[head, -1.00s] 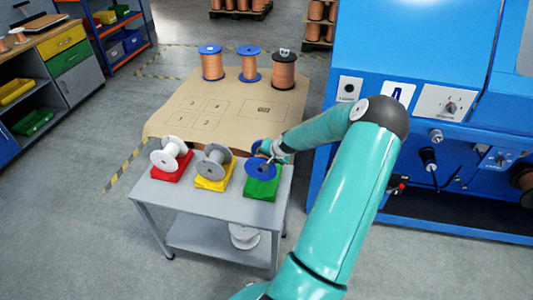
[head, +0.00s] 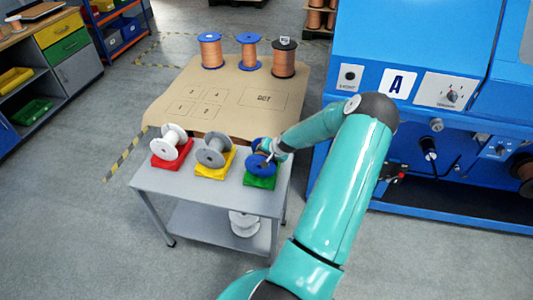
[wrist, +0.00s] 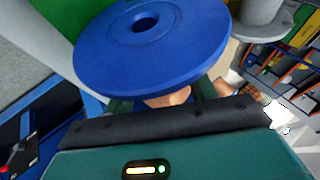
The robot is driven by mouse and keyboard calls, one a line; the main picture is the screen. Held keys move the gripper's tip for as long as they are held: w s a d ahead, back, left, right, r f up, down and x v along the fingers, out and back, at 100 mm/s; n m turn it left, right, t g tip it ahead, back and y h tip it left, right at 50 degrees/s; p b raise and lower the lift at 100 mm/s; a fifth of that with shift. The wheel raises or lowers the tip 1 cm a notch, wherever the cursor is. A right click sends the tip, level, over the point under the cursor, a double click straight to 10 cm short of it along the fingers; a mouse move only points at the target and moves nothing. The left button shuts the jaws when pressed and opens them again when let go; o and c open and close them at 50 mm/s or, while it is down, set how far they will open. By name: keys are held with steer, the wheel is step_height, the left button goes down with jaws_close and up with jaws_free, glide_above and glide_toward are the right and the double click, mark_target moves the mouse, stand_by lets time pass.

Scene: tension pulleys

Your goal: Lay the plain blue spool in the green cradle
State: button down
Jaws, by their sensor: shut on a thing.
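The blue spool (head: 261,171) is at the green cradle (head: 260,183) at the right end of the grey cart, lying on its side over it. I cannot tell whether it rests fully on the cradle. In the wrist view its round blue flange (wrist: 150,40) fills the upper middle, with a bit of copper winding below. My gripper (head: 268,154) is shut on the spool from behind and right. It also shows in the wrist view (wrist: 170,103), its fingers partly hidden by the flange. The green cradle (wrist: 57,15) is at upper left there.
A white spool (head: 172,138) lies in a red cradle and a grey spool (head: 213,149) in a yellow one, close to the left. Copper spools stand on the brown-covered table (head: 225,105) behind. A blue machine (head: 430,110) stands at the right.

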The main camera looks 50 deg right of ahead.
steer(key=shift+r, duration=0.1)
steer(key=shift+c, duration=2.1)
jaws_free()
steer(key=shift+s+r, duration=0.25)
steer(key=shift+s, duration=0.05)
steer(key=s+a+r, duration=0.1)
steer(key=s+r, duration=0.2)
steer(key=r, duration=0.6)
steer(key=s+a+r, duration=0.1)
steer(key=s+r, duration=0.3)
steer(key=r, duration=0.6)
steer(key=shift+s+a+r, duration=0.15)
steer(key=shift+r, duration=0.1)
